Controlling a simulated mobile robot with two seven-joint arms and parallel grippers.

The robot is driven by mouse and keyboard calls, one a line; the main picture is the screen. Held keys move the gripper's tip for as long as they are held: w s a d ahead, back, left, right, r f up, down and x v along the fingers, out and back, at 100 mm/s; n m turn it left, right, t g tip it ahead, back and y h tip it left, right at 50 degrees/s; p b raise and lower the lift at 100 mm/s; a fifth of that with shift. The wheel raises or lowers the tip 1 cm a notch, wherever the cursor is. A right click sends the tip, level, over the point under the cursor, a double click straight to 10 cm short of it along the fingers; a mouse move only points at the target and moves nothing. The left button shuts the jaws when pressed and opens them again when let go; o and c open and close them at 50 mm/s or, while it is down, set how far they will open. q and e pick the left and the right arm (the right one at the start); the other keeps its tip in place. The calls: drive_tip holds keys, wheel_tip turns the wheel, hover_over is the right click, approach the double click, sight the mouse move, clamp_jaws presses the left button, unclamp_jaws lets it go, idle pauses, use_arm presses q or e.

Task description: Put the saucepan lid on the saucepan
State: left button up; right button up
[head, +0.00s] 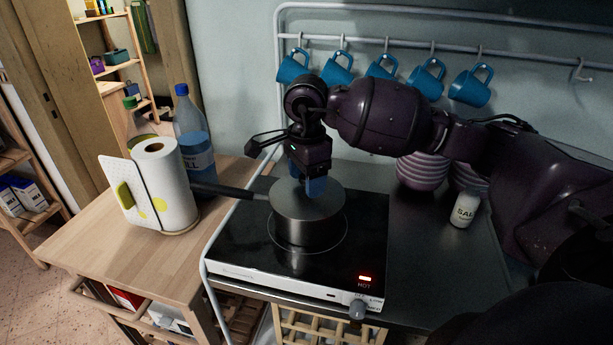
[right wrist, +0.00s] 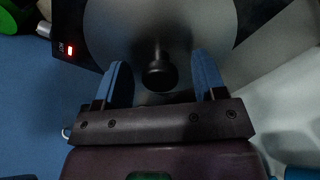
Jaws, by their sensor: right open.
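The grey metal saucepan (head: 305,230) stands on the black hot plate, its dark handle (head: 222,190) pointing left. The grey lid (head: 328,203) covers the top of the saucepan and looks level; I see no clear gap at the rim. My right gripper (head: 313,188) is just above the lid, pointing down. In the right wrist view its blue fingers (right wrist: 163,78) are open, with the lid's black knob (right wrist: 158,72) between them and space on both sides. The lid's disc (right wrist: 115,30) fills the top of that view. My left gripper is not in view.
The hot plate (head: 365,215) shows a red HOT light. A paper towel roll (head: 165,185) and a water bottle (head: 192,135) stand left on the wooden table. Striped bowls (head: 420,172) and a salt shaker (head: 464,208) are right. Blue mugs (head: 383,68) hang behind.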

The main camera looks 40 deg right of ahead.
drive_tip(key=shift+r, duration=0.1)
wheel_tip(320, 180, up, 11)
drive_tip(key=shift+f, duration=0.2)
idle(0.8)
